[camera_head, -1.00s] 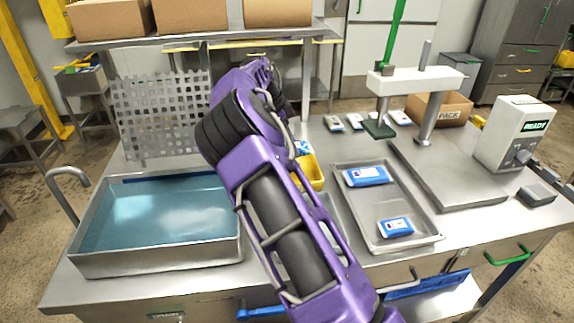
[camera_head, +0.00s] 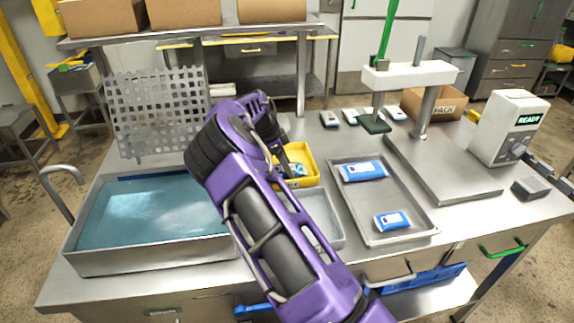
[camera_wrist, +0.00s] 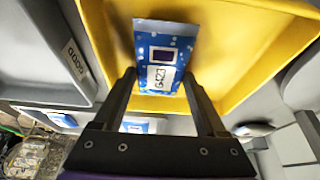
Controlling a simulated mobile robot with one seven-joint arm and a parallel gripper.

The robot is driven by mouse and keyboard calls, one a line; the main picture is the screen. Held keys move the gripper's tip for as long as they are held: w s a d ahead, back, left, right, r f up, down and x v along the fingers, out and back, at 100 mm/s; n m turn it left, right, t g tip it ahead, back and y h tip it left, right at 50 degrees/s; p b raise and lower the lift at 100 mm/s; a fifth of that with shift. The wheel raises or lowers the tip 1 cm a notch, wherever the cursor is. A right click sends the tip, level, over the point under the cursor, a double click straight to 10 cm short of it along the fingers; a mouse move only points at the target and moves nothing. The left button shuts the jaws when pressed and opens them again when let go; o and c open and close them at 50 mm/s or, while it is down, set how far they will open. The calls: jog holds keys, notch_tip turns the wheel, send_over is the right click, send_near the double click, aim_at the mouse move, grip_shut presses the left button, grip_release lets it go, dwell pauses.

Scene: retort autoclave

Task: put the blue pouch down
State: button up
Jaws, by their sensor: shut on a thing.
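My gripper (camera_wrist: 160,80) is shut on a blue pouch (camera_wrist: 166,45) with a white label and a dark window. In the wrist view the pouch stands out past the fingertips, in front of the yellow bin (camera_wrist: 235,60). In the head view my gripper (camera_head: 285,155) is at the yellow bin (camera_head: 314,180), mostly hidden by my arm. A bit of blue (camera_head: 298,169) shows at the bin there. I cannot tell whether the pouch touches the bin floor.
A grey tray (camera_head: 338,236) stands in front of the bin. A metal tray (camera_head: 408,238) to its right holds two blue pouches (camera_head: 362,171). A water basin (camera_head: 150,258) is at left, a perforated rack (camera_head: 160,110) behind it. A press (camera_head: 410,75) stands at right.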

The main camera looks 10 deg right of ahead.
jog(key=shift+f, duration=0.15)
jog(key=o, duration=1.5)
jog(key=v, duration=1.2)
jog(key=shift+r, duration=0.25)
